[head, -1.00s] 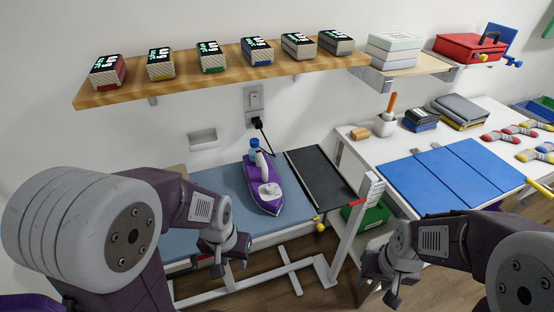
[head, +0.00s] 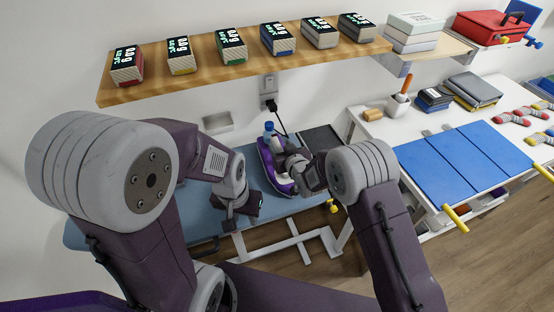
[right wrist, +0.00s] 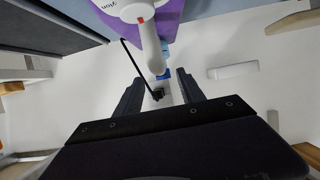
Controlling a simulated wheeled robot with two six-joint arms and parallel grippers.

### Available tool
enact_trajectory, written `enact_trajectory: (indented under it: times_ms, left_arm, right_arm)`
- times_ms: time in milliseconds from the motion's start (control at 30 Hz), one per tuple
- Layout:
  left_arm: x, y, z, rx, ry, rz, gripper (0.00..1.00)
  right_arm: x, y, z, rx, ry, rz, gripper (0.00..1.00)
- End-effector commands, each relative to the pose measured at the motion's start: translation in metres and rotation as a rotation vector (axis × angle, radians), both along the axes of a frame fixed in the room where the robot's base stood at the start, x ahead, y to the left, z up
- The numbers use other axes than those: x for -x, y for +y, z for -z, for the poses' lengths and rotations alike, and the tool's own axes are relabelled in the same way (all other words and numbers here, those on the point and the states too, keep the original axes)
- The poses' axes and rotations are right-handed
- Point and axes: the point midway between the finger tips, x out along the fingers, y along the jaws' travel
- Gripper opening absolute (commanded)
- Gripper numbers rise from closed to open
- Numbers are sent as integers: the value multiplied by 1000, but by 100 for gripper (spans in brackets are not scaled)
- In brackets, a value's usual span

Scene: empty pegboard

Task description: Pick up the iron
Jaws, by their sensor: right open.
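The purple and white iron (head: 266,162) stands on the blue-grey ironing board (head: 205,205), partly hidden behind my right gripper (head: 286,156). In the right wrist view, the iron's white handle (right wrist: 151,42) lies just ahead of the open right gripper (right wrist: 160,88), roughly in line with the gap between its fingers. The fingers are not closed on it. The iron's white body (right wrist: 130,8) and purple part show at the top of that view. My left gripper (head: 240,208) is over the board, left of the iron; its jaw opening is unclear.
A wooden shelf (head: 215,62) with several labelled boxes runs above the board. The iron's black cord rises to a wall socket (head: 268,90). A dark panel (head: 322,140) lies right of the iron. A white table with a blue folding board (head: 465,160) stands to the right.

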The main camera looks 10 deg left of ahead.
Motion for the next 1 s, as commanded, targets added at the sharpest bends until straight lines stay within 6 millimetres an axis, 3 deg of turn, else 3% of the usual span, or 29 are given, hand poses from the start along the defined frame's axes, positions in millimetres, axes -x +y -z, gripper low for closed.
enact_trajectory:
  times_ms: [133, 400, 700, 867, 1000]
  left_arm:
    - [0, 0, -4, 0, 0, 0, 36]
    - [0, 0, -13, 0, 0, 0, 36]
    - [0, 0, -13, 0, 0, 0, 36]
    - [0, 0, -13, 0, 0, 0, 36]
    - [0, 0, -13, 0, 0, 0, 36]
  right_arm:
    - [-5, 3, 3, 1, 1, 1, 46]
    - [-35, 22, 23, 0, 0, 1, 46]
    - [-39, 24, 25, 0, 2, 0, 46]
    - [-39, 24, 25, 0, 2, 0, 2]
    - [-39, 24, 25, 1, 2, 0, 0]
